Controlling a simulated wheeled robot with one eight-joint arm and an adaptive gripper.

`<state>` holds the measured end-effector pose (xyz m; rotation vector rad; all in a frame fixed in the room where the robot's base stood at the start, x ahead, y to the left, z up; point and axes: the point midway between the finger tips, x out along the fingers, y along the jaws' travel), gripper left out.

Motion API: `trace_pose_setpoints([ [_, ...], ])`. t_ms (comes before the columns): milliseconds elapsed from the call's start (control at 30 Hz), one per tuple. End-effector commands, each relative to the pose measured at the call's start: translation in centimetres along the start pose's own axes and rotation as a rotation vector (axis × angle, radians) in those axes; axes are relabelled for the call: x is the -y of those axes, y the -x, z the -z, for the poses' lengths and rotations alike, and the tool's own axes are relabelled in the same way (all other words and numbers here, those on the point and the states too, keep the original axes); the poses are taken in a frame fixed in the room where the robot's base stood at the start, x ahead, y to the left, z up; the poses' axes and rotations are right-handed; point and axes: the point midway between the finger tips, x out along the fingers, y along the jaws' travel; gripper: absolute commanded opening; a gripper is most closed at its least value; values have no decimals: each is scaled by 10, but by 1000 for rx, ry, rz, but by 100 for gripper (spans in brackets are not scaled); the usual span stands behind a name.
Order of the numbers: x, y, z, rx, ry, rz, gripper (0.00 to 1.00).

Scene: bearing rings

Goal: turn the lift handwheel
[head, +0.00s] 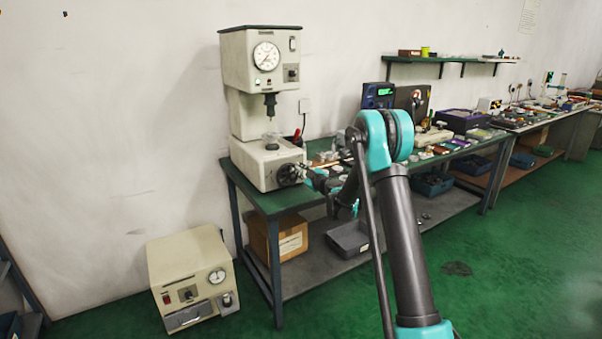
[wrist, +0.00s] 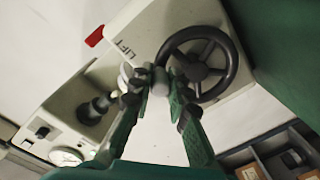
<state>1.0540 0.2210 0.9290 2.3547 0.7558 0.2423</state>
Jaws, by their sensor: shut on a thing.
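The lift handwheel (wrist: 230,68) is a black spoked wheel on the pale base of a bench machine (head: 264,55). In the wrist view the word LIFT is printed beside it. In the head view the handwheel (head: 287,175) is small and dark on the base's right side. My gripper (wrist: 160,78) is shut at the wheel's left edge in the wrist view, with a small grey piece between the fingertips. The fingers hide that part of the rim and the exact contact. In the head view my gripper (head: 306,172) is right beside the wheel.
The machine stands on the left end of a green workbench (head: 262,201), crowded with small parts farther right. A beige box with a gauge (head: 193,279) stands on the floor at left. A cardboard box (head: 287,240) and grey bin are under the bench. Green floor is open at right.

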Motion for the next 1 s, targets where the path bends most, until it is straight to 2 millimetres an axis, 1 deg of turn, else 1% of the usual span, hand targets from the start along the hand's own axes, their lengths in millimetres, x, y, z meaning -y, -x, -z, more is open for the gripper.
trace_pose_setpoints([
  [200,4,0,11,4,202,2,0],
  [500,9,0,21,10,426,1,0],
  [733,12,0,25,13,531,1,0],
  [1000,14,0,26,15,577,0,0],
])
